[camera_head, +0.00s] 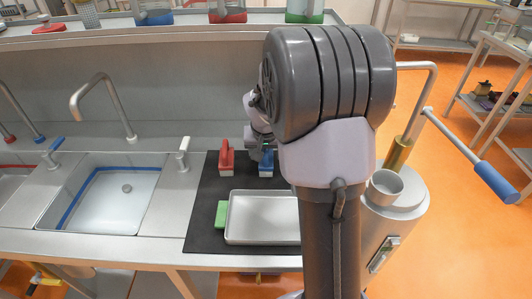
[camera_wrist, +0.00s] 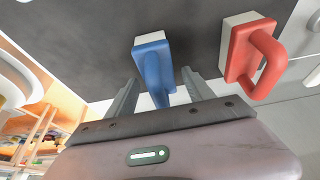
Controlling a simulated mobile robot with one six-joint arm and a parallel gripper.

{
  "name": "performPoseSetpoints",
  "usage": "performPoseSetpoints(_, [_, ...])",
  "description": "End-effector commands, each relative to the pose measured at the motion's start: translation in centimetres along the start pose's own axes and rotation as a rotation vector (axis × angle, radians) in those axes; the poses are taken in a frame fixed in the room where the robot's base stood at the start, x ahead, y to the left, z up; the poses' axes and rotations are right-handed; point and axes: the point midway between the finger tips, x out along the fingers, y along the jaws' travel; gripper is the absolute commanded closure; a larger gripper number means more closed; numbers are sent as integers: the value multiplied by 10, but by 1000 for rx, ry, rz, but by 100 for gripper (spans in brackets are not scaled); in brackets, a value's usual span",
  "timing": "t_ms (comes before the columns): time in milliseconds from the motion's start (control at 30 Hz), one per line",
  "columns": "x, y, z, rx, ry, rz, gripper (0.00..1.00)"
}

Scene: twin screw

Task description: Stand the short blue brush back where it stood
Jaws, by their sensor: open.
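The short blue brush (camera_head: 266,164) stands on the black mat (camera_head: 205,205) with its white side showing, beside the red brush (camera_head: 226,158). In the wrist view the blue brush (camera_wrist: 154,62) lies between the two fingers of my gripper (camera_wrist: 160,78). Its handle points back toward the palm. The fingers are apart, one on each side, with a visible gap to the right finger. In the head view my arm hides most of the gripper. The red brush (camera_wrist: 250,55) is right of the fingers in the wrist view.
A metal tray (camera_head: 262,236) lies on the mat in front of the brushes, with a green item (camera_head: 221,214) at its left edge. A sink (camera_head: 100,200) is to the left. A steel cylinder with a blue-handled lever (camera_head: 497,182) stands at the right. A shelf runs above.

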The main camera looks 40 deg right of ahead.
Motion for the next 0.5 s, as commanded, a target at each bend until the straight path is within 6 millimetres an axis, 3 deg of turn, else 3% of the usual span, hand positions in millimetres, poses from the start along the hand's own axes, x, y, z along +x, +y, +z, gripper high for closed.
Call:
performPoseSetpoints(300, [-91,0,-3,0,5,-1,39])
performPoseSetpoints(500, [-119,-1,-1,0,2,-2,39])
